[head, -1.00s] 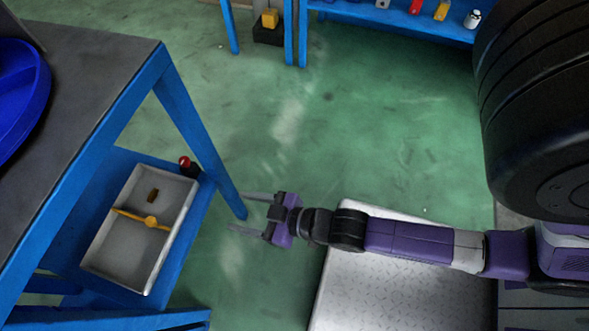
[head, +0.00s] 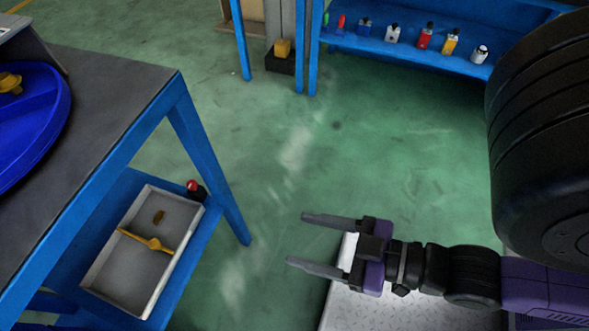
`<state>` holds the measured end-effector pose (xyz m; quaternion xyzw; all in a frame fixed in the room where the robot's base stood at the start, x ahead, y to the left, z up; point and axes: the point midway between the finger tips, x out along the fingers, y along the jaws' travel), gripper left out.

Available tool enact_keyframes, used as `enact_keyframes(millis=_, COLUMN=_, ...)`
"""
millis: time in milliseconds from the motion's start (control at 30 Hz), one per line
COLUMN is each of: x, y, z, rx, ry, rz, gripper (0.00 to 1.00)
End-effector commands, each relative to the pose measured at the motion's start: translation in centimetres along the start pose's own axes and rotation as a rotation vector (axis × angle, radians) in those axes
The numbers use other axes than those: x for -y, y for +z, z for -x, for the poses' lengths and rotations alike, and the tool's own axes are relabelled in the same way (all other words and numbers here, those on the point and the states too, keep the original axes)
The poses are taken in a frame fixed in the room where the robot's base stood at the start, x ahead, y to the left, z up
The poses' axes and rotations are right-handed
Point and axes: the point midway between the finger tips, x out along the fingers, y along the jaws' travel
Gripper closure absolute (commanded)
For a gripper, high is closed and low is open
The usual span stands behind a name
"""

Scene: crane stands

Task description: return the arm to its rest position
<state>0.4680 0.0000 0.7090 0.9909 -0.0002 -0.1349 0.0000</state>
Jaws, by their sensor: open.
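My gripper (head: 300,240) is in the lower middle of the head view, at the end of my purple and black arm, which comes in from the right. Its two grey fingers point left and are spread apart with nothing between them. It is over the green floor, beside the metal plate, and touches nothing that I can see.
A blue-framed table (head: 110,110) stands at left, with a blue round tray (head: 50,125) on top. A grey tray (head: 125,275) with a yellow part sits on its lower shelf. A blue shelf (head: 400,48) with several bottles is at the back. Open floor (head: 390,150) lies between.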

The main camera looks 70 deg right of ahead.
Motion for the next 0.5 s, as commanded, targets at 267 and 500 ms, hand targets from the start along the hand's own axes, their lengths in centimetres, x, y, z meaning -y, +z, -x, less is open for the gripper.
enact_keyframes(millis=267, x=0.0, y=-3.9, z=1.1, rx=0.000, ry=0.000, rz=0.000, gripper=0.39)
enact_keyframes(millis=500, x=0.0, y=-10.3, z=2.9, rx=0.000, ry=0.000, rz=0.000, gripper=0.39)
